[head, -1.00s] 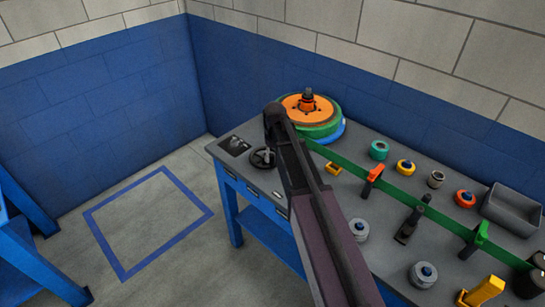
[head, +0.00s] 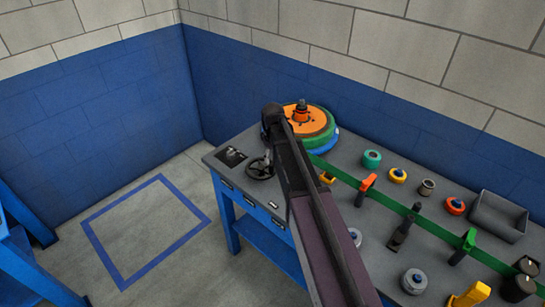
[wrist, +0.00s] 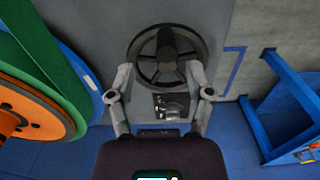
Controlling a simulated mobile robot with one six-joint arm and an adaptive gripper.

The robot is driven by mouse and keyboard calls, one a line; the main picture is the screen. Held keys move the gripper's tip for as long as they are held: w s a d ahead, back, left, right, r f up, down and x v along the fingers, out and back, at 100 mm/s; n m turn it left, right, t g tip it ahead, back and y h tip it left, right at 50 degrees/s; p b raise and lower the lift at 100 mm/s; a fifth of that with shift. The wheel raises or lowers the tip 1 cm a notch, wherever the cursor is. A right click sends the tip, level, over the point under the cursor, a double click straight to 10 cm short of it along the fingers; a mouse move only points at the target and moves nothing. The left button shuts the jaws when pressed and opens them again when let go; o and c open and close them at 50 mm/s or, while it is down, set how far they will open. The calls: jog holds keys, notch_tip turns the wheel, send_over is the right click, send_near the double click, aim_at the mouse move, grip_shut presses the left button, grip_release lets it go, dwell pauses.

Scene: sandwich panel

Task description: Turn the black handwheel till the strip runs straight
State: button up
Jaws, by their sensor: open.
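The black handwheel (head: 258,169) sits on the near left part of the grey bench top, partly hidden by my arm in the head view. In the wrist view the handwheel (wrist: 150,62) lies just beyond my fingertips, with its dark knob toward the camera. My gripper (wrist: 162,82) is open and empty, its two fingers apart on either side of the wheel's near rim. I cannot tell whether they touch it. The green strip (head: 345,178) runs from the orange and green reel (head: 308,122) along the bench, past the orange and green guides.
A dark panel (head: 231,155) lies left of the wheel. Several coloured rollers, such as a teal one (head: 372,158), and a grey bin (head: 499,216) stand on the right of the bench. A blue square (head: 146,230) marks clear floor at left.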

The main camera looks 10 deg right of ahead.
jog(key=shift+r+p, duration=4.5)
jog(key=shift+r, duration=0.35)
jog(key=s+f+m+b, duration=0.3)
jog(key=s+f+b, duration=0.4)
jog(key=s, duration=0.4)
jog(key=s+f+m+b, duration=0.4)
jog(key=s+f+b, duration=0.4)
jog(key=s, duration=0.2)
jog(key=shift+s+d+f, duration=0.15)
jog(key=shift+s+d, duration=0.05)
jog(key=shift+s, duration=0.2)
notch_tip(320, 180, up, 14)
jog(key=n+p, duration=0.6)
jog(key=p, duration=0.8)
send_over(271, 164)
jog(key=shift+w, duration=0.1)
jog(key=shift+f+b, duration=0.15)
jog(key=shift+b, duration=0.15)
notch_tip(271, 164, down, 14)
jog(key=b, duration=1.3)
jog(key=shift+r, duration=0.25)
